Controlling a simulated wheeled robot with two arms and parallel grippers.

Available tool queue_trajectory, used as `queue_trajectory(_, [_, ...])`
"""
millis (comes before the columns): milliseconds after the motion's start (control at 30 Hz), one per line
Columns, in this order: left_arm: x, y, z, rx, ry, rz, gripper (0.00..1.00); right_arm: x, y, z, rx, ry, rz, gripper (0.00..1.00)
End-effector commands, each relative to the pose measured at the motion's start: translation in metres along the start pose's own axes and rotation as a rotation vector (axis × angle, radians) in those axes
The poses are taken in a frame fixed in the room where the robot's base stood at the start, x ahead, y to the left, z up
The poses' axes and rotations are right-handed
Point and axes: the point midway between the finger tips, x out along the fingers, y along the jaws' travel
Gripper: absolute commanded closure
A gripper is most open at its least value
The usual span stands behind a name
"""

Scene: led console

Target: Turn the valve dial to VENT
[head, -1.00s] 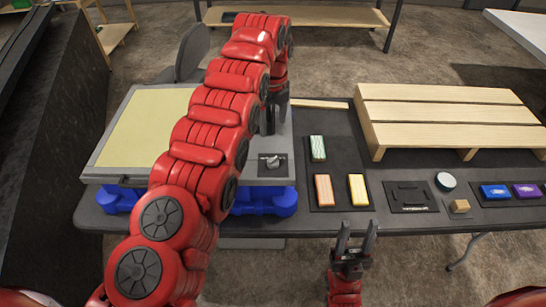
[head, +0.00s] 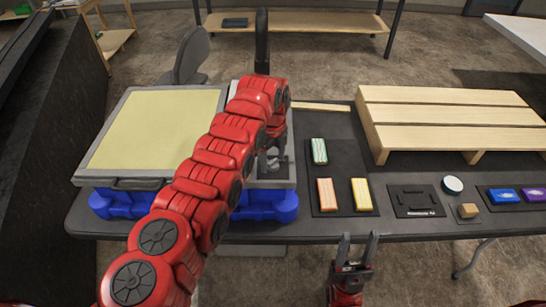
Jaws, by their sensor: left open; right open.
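The grey console (head: 96,182) with a pale yellow panel (head: 155,128) stands on blue supports (head: 262,207) at the left of the table. My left arm reaches across it. My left gripper (head: 272,168) points down over the console's right part, where the small valve dial sits, and is open. The gripper hides the dial, so I cannot tell its setting or whether the fingers touch it. No VENT mark is legible. My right gripper (head: 357,248) is open and empty, pointing up in front of the table's near edge.
Green, orange and yellow blocks (head: 340,180) lie on a dark mat right of the console. A wooden pallet (head: 450,120) stands at the back right.

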Motion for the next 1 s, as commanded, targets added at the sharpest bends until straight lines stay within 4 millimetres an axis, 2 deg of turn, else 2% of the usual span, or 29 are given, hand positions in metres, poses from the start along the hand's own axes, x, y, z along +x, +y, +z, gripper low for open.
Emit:
queue_trajectory(233, [0.0006, -0.0003, 0.0001, 0.000, -0.001, -0.001, 0.22, -0.0002, 0.0000, 0.0001, 0.000, 0.000, 0.000, 0.50])
queue_trajectory(667, [0.0002, -0.0004, 0.0002, 0.000, -0.001, -0.001, 0.99, -0.0001, 0.0000, 0.0000, 0.000, 0.000, 0.000, 0.50])
queue_trajectory(1000, [0.0021, -0.0008, 0.0007, -0.035, -0.002, -0.003, 1.00, -0.0074, -0.0004, 0.0013, 0.000, 0.000, 0.000, 0.50])
